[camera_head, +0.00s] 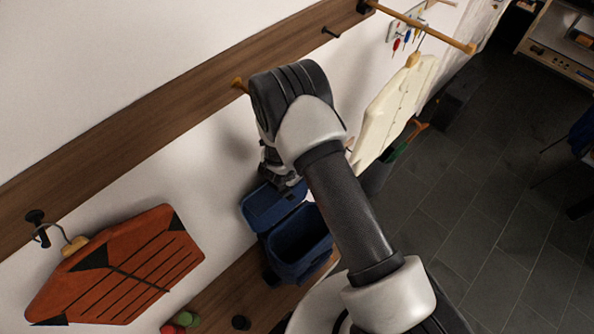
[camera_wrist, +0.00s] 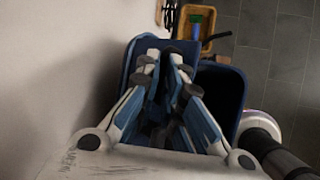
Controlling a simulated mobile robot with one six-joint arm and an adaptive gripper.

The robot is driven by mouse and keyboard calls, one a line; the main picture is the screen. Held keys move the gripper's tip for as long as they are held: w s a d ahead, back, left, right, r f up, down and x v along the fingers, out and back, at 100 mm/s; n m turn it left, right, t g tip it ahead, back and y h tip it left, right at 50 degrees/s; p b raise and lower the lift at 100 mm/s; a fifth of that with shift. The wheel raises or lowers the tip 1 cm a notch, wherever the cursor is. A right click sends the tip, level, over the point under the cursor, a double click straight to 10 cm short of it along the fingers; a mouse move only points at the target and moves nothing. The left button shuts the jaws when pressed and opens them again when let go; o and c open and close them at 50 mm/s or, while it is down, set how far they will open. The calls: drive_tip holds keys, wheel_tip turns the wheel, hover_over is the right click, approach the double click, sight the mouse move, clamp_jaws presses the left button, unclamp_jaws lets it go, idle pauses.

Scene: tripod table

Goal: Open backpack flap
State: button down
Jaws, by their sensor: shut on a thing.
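A blue backpack (camera_head: 303,258) stands on a wooden bench against the wall, its dark inside showing from above. Its blue flap (camera_head: 268,208) is raised on the wall side, apart from the front rim. My gripper (camera_head: 283,182) is at the flap's upper edge, partly hidden by my arm. In the wrist view my gripper (camera_wrist: 163,62) is closed on the flap (camera_wrist: 131,62), and the backpack's open body (camera_wrist: 236,88) lies to the right. The fingers hide the exact place of contact.
An orange garment (camera_head: 120,268) hangs from a wall hook at left, and a cream garment (camera_head: 395,108) hangs at right. A dark bin (camera_head: 376,178) stands below the cream one. A wooden rail with pegs runs along the wall.

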drive_tip(key=shift+s+d+f, duration=0.1)
drive_tip(key=shift+s+f, duration=0.1)
drive_tip(key=shift+f, duration=0.05)
drive_tip(key=c, duration=2.1)
unclamp_jaws()
drive_tip(key=o, duration=0.4)
drive_tip(key=shift+w+r, duration=0.1)
drive_tip(key=v, duration=1.2)
drive_tip(key=shift+r, duration=0.1)
drive_tip(key=shift+w, duration=0.1)
